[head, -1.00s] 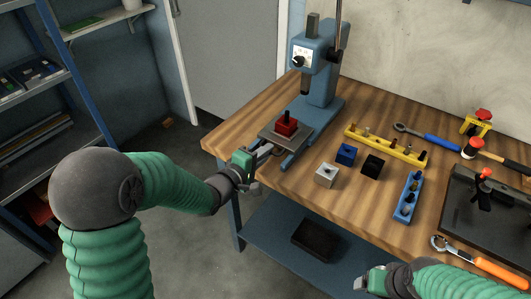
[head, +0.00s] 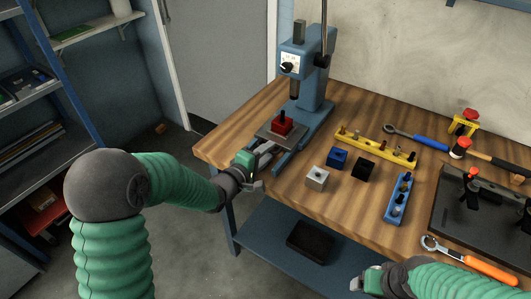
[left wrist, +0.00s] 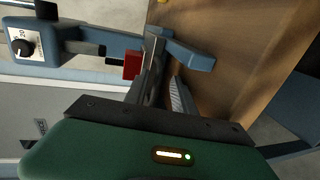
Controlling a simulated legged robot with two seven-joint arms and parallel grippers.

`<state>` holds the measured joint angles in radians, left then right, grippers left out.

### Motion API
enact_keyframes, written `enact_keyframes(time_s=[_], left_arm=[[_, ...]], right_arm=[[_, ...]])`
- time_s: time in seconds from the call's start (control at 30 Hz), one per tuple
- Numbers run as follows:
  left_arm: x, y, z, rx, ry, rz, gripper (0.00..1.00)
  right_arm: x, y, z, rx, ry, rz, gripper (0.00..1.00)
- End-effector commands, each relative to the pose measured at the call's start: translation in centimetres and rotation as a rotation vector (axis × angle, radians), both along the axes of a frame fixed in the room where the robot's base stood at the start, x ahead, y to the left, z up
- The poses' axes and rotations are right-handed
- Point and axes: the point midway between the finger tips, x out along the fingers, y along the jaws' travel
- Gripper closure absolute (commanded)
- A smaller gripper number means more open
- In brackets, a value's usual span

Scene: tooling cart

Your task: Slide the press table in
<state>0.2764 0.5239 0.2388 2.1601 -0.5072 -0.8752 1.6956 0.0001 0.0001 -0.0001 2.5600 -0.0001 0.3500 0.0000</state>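The press table is a grey plate (head: 266,137) carrying a red block (head: 282,125), on the blue foot of the bench press (head: 308,75). The block stands forward and left of the press spindle (head: 294,88). My left gripper (head: 268,158) is at the plate's front edge and looks to touch it; the exact contact is hidden. In the left wrist view, its fingers (left wrist: 164,85) stand apart, with the red block (left wrist: 131,65) beyond the left one. My right gripper (head: 368,281) is low at the bench's front, partly cut off; its fingers are unclear.
A grey cube (head: 316,179), a blue cube (head: 337,158) and a black cube (head: 363,169) stand right of the press. A yellow rack (head: 375,146) and a blue rack (head: 398,200) lie further right.

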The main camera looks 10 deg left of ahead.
Motion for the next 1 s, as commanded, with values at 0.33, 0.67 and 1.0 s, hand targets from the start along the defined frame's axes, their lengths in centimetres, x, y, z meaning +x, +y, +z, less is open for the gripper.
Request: enact_keyframes(time_s=[0.33, 0.67, 1.0], left_arm=[[-2.4, 1.3, 1.0, 0.001, -0.005, 0.007, 0.69], [-10.6, 4.0, 3.7, -0.002, 0.004, 0.003, 0.69], [-13.3, 5.0, 4.5, -0.002, 0.007, 0.004, 0.69]], right_arm=[[0.0, 0.0, 0.6, 0.0, 0.0, 0.0, 0.19], [0.0, 0.0, 4.1, 0.0, 0.001, 0.0, 0.19], [0.1, 0.0, 12.7, 0.0, 0.0, 0.0, 0.19]])
